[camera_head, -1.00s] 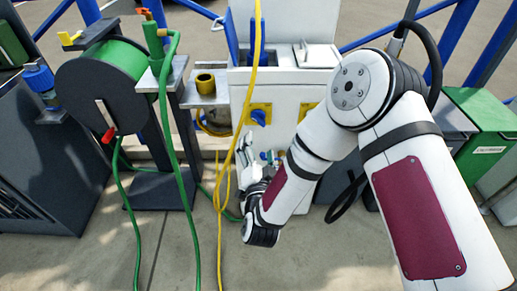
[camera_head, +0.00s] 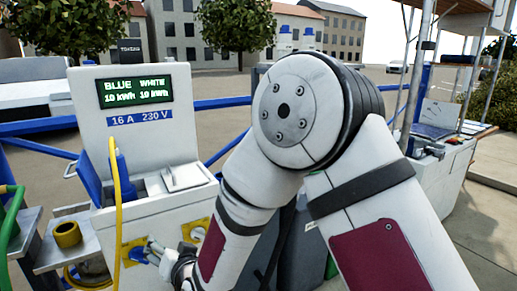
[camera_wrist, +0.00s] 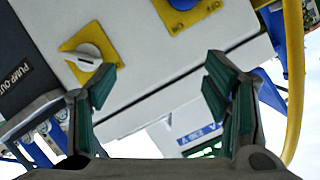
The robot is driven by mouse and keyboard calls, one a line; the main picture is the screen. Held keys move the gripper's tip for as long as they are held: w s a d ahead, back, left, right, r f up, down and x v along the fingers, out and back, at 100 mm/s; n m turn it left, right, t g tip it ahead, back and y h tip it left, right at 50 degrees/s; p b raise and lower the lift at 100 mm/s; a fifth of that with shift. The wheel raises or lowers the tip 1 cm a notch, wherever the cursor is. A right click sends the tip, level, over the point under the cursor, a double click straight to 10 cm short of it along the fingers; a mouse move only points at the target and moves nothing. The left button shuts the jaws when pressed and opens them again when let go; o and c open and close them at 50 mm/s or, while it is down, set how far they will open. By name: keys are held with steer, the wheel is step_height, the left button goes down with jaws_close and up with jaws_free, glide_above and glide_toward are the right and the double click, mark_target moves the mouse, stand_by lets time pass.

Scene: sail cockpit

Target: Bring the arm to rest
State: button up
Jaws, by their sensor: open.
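My gripper (camera_wrist: 160,95) is open and empty in the wrist view, its two green-padded fingers apart in front of the white power pedestal (camera_wrist: 150,50). In the head view my gripper (camera_head: 150,252) is small and partly seen at the lower left, close to the pedestal's front (camera_head: 150,225). My white arm bends high in the middle of the head view and hides part of the scene behind it. I cannot tell whether the fingers touch the pedestal.
The pedestal carries a lit display (camera_head: 135,91), yellow-plated switches (camera_head: 130,252) and a yellow cable (camera_head: 115,200) hanging down its front. A small shelf with a yellow ring (camera_head: 66,234) stands at the left. Blue rails run behind. Open pavement (camera_head: 490,225) lies at the right.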

steer(key=s+d+r+g+h, duration=0.2)
steer(key=d+r, duration=0.2)
steer(key=d, duration=0.4)
steer(key=s+d+r+n+g+h, duration=0.1)
steer(key=s+d+r+h, duration=0.15)
steer(key=d, duration=0.65)
steer(key=s+d+r+g+h, duration=0.1)
steer(key=s+d+r+g, duration=0.2)
steer(key=d, duration=0.5)
steer(key=s+d+r+m+g+h, duration=0.1)
steer(key=s+d+r+g, duration=0.1)
steer(key=s+d, duration=0.55)
steer(key=s+d+r+g+h, duration=0.15)
steer(key=s+d, duration=0.25)
steer(key=s, duration=0.7)
steer(key=s+d+r+m+g+h, duration=0.1)
steer(key=s+d+r+g, duration=0.1)
steer(key=s+d, duration=0.6)
step_height(320, 180, up, 23)
steer(key=s+a+t+p, duration=0.1)
steer(key=t+p, duration=0.3)
steer(key=p, duration=1.8)
steer(key=shift+s+a, duration=0.25)
steer(key=shift+a, duration=0.5)
